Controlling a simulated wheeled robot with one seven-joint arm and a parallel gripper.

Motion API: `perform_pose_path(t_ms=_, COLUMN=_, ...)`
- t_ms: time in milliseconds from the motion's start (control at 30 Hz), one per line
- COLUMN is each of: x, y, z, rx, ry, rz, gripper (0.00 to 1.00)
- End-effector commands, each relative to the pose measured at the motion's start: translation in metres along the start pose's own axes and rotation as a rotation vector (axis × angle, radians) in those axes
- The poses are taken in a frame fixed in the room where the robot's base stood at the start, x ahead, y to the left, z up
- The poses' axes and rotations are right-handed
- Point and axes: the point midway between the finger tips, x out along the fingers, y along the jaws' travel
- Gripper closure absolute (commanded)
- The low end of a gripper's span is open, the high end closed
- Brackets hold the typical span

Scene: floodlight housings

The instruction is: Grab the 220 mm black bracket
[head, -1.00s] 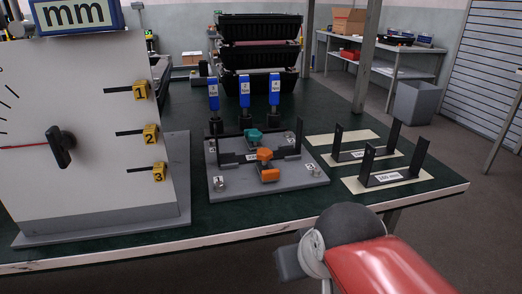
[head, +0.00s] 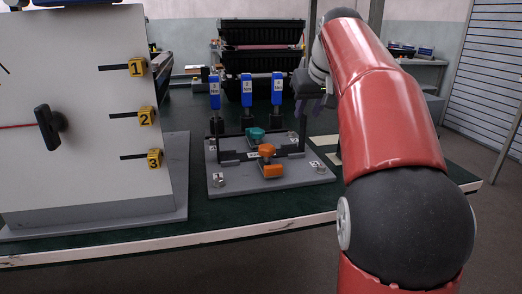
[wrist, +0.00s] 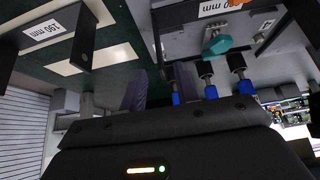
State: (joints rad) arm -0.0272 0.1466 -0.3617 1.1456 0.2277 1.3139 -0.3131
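A wide black bracket (head: 229,156) with two uprights sits on the grey fixture plate (head: 285,181), among the teal clamp knob (head: 256,134) and the orange one (head: 267,151). In the wrist view this bracket (wrist: 172,18) shows upside down at the top, its label seeming to read 220 mm. Another black bracket (wrist: 83,38), with a 190 mm-like label, lies on a pale mat at the upper left. My gripper (head: 316,100) is above the plate's right side in the head view. Its two fingers (wrist: 160,88) are apart with nothing between them.
Blue-topped toggle clamps (head: 247,98) stand along the back of the plate. A tall gauge board (head: 75,120) stands to the left. Black bins (head: 262,62) are stacked behind. My arm hides the table's right side.

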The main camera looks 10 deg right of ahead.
Motion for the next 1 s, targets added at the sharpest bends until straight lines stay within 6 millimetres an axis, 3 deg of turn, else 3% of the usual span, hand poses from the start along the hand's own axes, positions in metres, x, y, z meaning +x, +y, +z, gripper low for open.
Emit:
perform_pose_path(t_ms=533, x=0.067, y=-0.002, z=0.006, rx=0.0, ry=-0.003, rz=0.0, gripper=0.69)
perform_pose_path(t_ms=800, x=0.071, y=-0.002, z=0.005, rx=0.0, ry=0.0, rz=0.0, gripper=0.69)
perform_pose_path(t_ms=1000, x=0.071, y=-0.002, z=0.005, rx=0.0, ry=0.0, rz=0.0, gripper=0.94)
